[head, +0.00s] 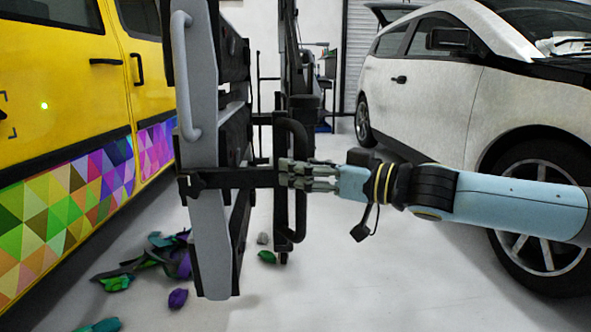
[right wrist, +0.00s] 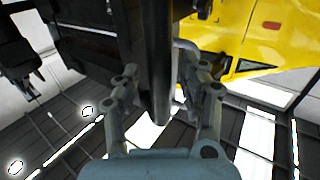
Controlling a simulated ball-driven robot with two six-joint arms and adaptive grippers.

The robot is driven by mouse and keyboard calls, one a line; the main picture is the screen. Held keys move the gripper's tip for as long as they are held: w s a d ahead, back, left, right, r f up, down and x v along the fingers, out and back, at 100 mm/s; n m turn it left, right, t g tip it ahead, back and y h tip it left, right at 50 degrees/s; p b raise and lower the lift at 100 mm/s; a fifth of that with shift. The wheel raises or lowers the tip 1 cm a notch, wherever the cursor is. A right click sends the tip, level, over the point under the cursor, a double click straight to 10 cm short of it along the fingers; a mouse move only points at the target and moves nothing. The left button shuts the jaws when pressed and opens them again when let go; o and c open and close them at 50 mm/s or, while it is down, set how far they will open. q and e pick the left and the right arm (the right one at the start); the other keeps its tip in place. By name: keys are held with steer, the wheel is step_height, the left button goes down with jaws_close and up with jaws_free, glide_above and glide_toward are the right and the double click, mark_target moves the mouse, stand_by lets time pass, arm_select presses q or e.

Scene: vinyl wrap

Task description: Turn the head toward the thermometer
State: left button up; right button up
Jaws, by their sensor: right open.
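I cannot make out a thermometer in either view. My right gripper (head: 286,172) reaches in from the right in the head view, its fingertips at the black handle (head: 301,222) of an upright grey and black rack. In the right wrist view the gripper (right wrist: 187,75) is open, with a dark bar (right wrist: 156,60) between its fingers. I cannot tell whether the fingers touch it. My left gripper is out of view.
A yellow van (head: 75,65) with a colourful triangle-pattern wrap stands at left. The grey rack (head: 212,250) stands mid-picture. A white car (head: 430,100) is at right. Crumpled vinyl scraps (head: 178,298) lie on the floor (head: 370,290), which is clear at front right.

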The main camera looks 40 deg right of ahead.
jaws_close()
steer(key=shift+f, duration=0.1)
stand_by(0.8)
